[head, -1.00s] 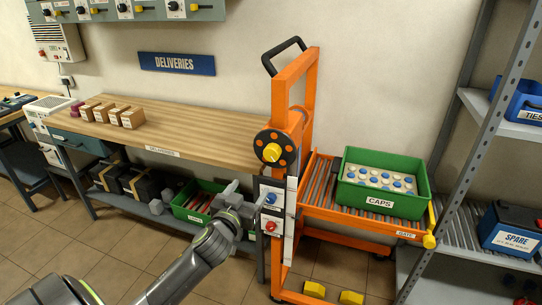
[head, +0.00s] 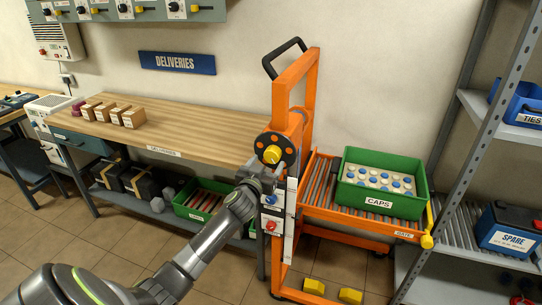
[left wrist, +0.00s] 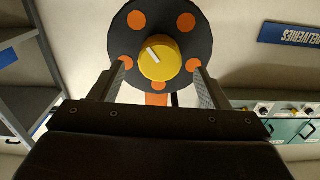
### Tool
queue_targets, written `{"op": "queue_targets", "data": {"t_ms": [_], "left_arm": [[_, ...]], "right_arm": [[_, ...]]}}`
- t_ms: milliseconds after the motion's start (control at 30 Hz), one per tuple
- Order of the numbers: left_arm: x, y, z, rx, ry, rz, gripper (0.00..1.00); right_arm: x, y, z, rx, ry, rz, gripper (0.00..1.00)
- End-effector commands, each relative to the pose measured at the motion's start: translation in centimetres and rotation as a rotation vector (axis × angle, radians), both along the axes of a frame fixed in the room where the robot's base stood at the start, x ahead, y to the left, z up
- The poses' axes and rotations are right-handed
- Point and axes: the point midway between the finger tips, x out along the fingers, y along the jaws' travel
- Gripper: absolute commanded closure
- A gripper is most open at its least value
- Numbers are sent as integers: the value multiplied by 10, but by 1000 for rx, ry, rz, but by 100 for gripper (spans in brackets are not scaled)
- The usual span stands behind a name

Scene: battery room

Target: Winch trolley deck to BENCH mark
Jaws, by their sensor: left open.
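The orange winch trolley (head: 309,100) stands right of the deliveries bench (head: 190,130). Its deck of rollers (head: 315,180) carries a green CAPS bin (head: 385,205) of blue and white caps. The winch's black disc with orange dots (head: 288,143) has a yellow knob (head: 273,154) at its centre. In the left wrist view the knob (left wrist: 159,58) and disc (left wrist: 130,25) lie just ahead, between my fingertips. My left gripper (head: 262,172) is open just below the knob; contact cannot be told. Below are a blue knob (head: 271,199) and a red knob (head: 271,226). My right gripper is not in view.
A grey shelf rack (head: 478,130) stands right of the trolley, with a blue TIES bin (head: 520,100) and a SPARE battery (head: 510,235). Small boxes (head: 133,118) sit on the bench. Yellow blocks (head: 350,296) lie low at the trolley's base. Floor left of the trolley is clear.

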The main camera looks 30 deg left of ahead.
Motion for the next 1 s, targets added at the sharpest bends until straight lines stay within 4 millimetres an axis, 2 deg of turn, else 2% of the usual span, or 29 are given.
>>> {"op": "queue_targets", "data": {"t_ms": [100,300,767,1000], "left_arm": [[17,4,1,-1,1,0,30],[35,8,0,-1,0,0,30],[43,10,0,0,1,0,30],[42,10,0,0,1,0,60]], "right_arm": [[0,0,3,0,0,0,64],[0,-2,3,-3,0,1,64],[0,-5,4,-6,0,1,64],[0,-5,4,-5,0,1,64]]}}
